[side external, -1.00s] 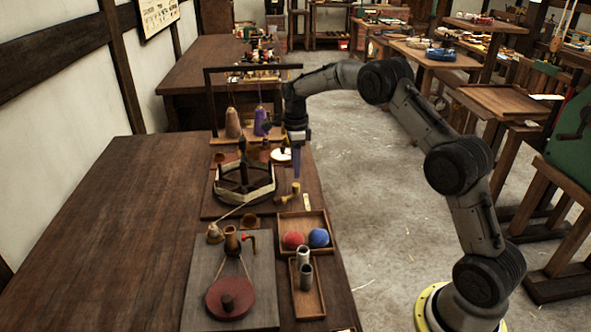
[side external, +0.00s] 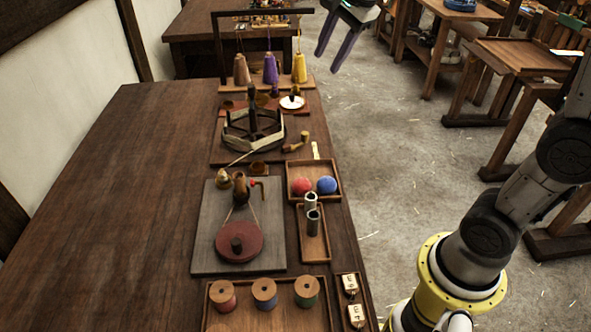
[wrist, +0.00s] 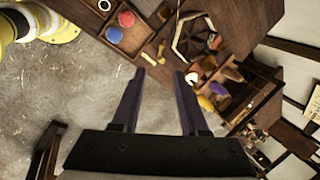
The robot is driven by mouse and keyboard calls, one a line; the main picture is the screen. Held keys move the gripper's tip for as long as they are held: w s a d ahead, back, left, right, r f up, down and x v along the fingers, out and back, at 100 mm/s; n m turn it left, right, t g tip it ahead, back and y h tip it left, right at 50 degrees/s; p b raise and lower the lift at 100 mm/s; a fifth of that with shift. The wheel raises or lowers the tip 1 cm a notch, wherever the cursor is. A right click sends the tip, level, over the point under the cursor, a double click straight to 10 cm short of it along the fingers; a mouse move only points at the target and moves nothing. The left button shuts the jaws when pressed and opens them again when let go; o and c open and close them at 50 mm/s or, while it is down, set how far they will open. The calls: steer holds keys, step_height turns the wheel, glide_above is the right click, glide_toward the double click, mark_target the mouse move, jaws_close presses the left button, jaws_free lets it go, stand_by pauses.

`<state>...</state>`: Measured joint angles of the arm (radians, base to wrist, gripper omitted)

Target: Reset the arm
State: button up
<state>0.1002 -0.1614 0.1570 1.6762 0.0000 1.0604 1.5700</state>
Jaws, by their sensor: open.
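My gripper (side external: 334,45) is open and empty. In the side external view it hangs high at the top, over the floor to the right of the long wooden table (side external: 110,190). Its two purple fingers show apart in the wrist view (wrist: 160,75), with bare floor between and beyond them and the table edge past their tips. Most of my arm between the base and the gripper is outside the side external view.
The table holds a rack with hanging cones (side external: 271,70), a wooden reel frame (side external: 252,135), a tray with red and blue balls (side external: 314,196), a red disc on a grey board (side external: 240,243) and several spools (side external: 265,290). Floor right of the table (side external: 395,180) is clear.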

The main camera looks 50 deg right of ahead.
steer(key=s+a+n+t, duration=0.1)
steer(key=s+a+n, duration=0.2)
steer(key=s+n, duration=0.65)
steer(key=s+f+n, duration=0.9)
steer(key=s, duration=0.2)
steer(key=shift+s+a+f+n, duration=0.15)
steer(key=shift+s+a+n, duration=0.2)
steer(key=shift+a, duration=0.05)
